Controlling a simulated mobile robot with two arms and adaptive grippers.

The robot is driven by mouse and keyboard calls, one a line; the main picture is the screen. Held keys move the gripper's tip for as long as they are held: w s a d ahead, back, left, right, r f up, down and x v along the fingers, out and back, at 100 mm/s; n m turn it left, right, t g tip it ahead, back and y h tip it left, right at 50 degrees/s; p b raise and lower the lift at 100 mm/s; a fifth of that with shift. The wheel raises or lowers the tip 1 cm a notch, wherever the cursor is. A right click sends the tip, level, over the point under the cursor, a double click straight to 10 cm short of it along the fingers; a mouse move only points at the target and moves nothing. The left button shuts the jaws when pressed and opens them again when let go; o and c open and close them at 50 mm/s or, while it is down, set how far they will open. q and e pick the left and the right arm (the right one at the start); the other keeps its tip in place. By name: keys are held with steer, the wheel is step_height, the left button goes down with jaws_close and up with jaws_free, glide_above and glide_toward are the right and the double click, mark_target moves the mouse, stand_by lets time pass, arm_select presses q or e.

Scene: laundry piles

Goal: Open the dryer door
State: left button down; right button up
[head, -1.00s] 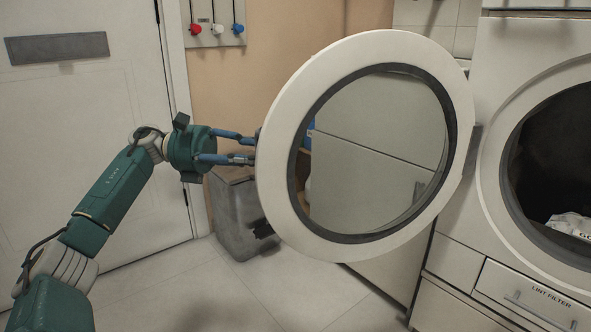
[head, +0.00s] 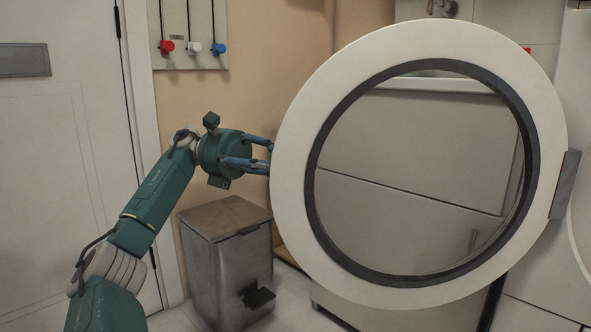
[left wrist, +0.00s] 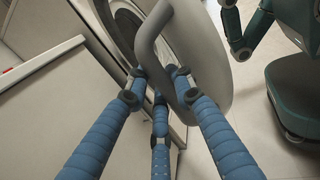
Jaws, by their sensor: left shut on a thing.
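The round dryer door (head: 290,190), a white ring with a dark inner rim and clear glass, stands swung wide open in the head view. Its dark hinge (head: 565,185) is at its right side, by the white dryer body (head: 572,95). My left gripper (head: 270,160) is at the door's left edge, its fingertips partly hidden behind the ring. In the left wrist view, the blue fingers of this gripper (left wrist: 160,82) close around the pale looped door handle (left wrist: 148,45). The drum opening is out of the head view. My right gripper cannot be made out in either view.
A dark grey bin (head: 230,260) stands on the floor below my left gripper. A white door (head: 60,180) is at the left. A panel with red, white and blue taps (head: 192,47) hangs on the wall. A white appliance shows through the glass.

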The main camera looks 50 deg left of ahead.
stand_by(0.3)
arm_select(q)
steer(key=c, duration=1.6)
jaws_free()
steer(key=shift+o, duration=0.2)
steer(key=shift+r, duration=0.1)
steer(key=shift+r, duration=4.9)
